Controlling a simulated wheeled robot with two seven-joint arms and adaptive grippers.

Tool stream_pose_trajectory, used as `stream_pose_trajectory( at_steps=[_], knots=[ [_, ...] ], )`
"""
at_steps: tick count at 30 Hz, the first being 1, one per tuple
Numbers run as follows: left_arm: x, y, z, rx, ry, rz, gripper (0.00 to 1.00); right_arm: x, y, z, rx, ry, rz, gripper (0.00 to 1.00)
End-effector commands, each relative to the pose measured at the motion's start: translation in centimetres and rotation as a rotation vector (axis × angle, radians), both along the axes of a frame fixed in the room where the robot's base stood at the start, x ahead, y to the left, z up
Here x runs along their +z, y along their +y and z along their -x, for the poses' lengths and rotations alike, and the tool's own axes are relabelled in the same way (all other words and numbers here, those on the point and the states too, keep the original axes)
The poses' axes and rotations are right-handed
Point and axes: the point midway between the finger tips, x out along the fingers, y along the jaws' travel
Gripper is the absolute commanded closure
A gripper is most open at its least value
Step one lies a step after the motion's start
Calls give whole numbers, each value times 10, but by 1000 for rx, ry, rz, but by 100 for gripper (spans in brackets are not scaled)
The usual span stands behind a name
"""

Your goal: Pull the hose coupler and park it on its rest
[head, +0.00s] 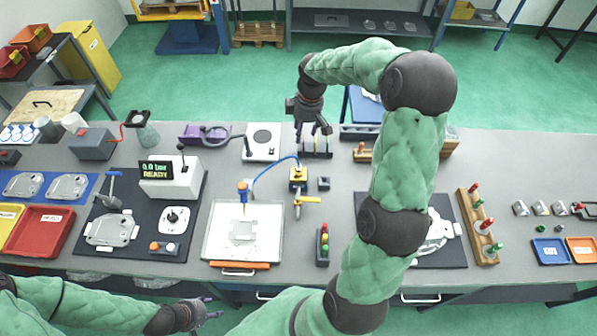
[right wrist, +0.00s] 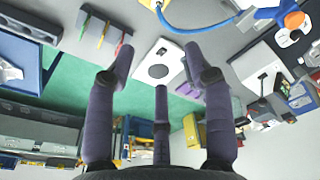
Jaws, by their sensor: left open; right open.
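A thin blue hose (head: 272,169) arches between a yellow fitting block (head: 298,176) and an upright blue-and-orange coupler (head: 242,191). The coupler stands at the back edge of a white plate fixture (head: 217,240). In the right wrist view the hose (right wrist: 190,27) runs along the top edge to the blue-and-orange coupler (right wrist: 292,18) at upper right. My right gripper (head: 313,131) is open and empty near the table's back edge, behind the yellow block and apart from the coupler. My left gripper (head: 208,312) is open and empty, low in front of the table. I cannot tell which item is the rest.
A small dark block (head: 324,183) sits beside the yellow block. A white box with a dark disc (head: 262,142) stands left of my right gripper. A gauge box (head: 170,178) is left of the fixture. My right arm covers part of the right-hand mat (head: 452,257).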

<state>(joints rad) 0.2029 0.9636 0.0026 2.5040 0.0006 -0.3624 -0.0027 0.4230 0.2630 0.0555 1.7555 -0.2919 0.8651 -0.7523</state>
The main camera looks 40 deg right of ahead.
Motion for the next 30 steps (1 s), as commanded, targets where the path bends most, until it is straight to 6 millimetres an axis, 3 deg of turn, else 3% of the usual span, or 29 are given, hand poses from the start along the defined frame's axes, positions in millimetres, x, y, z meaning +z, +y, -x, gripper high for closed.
stream_pose_trajectory(
  at_steps=[18, 26, 30],
  knots=[
    [-76, 0, 0, 0, -1, 0, 50, -77, 0, 0, 0, 1, 0, 48],
    [-86, 0, -1, 0, -1, 0, 50, -90, 1, 0, 0, 2, -1, 48],
    [-88, 0, -1, 0, -1, 0, 50, -109, 2, -2, 0, 4, -2, 48]
  ],
)
